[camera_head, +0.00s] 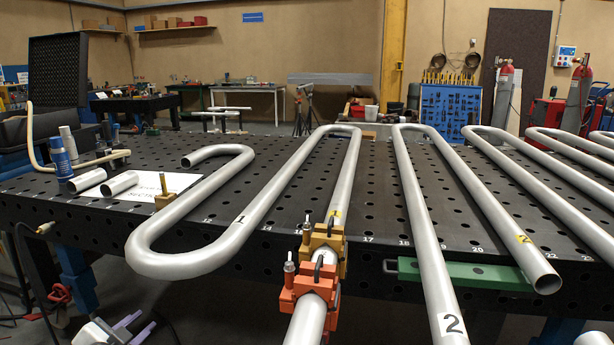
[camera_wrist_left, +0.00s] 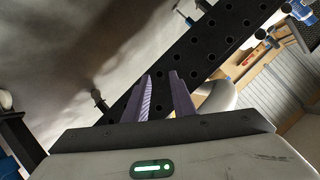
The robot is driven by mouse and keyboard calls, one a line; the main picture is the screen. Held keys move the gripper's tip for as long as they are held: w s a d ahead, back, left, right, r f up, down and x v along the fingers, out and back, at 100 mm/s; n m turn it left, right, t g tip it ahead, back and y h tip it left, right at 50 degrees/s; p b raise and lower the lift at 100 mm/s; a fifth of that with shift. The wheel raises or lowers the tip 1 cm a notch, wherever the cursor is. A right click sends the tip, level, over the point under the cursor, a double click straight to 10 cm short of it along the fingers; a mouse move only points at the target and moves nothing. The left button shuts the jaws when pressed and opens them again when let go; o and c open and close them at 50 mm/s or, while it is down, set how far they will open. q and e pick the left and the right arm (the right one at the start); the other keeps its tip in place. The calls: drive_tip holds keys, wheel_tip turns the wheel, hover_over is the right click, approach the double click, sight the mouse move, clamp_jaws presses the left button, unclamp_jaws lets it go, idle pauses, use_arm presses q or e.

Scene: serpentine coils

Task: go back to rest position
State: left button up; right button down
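My left gripper (camera_head: 137,325) is low at the bottom left of the head view, in front of the table and below its top. Its two purple fingers stand apart with nothing between them. In the left wrist view the fingers (camera_wrist_left: 163,92) also show a gap and hold nothing. My right gripper is not in view; a white part at the bottom right corner may belong to my right arm, but I cannot tell. Grey serpentine pipe coils marked 1 (camera_head: 225,240) and 2 (camera_head: 425,235) lie on the table.
The black perforated table (camera_head: 290,215) spans the view. Orange and yellow clamps (camera_head: 308,285) hold a pipe at the front edge, where pipe ends overhang. A green bar (camera_head: 460,274) sits at that edge.

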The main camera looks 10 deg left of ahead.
use_arm(q)
drive_tip(key=s+d+f+n+g+h, duration=0.1)
drive_tip(key=s+d+f+h, duration=0.1)
drive_tip(key=s+d+f, duration=0.6)
drive_tip(key=s+d+f+g+h, duration=0.2)
drive_tip(key=s+d+f, duration=0.4)
drive_tip(key=d, duration=0.4)
drive_tip(key=s+d+f+n+g+h, duration=0.1)
drive_tip(key=s+d+f+n, duration=0.1)
drive_tip(key=s+d, duration=1.1)
drive_tip(key=shift+d+f+h, duration=0.3)
drive_tip(key=shift+f, duration=0.1)
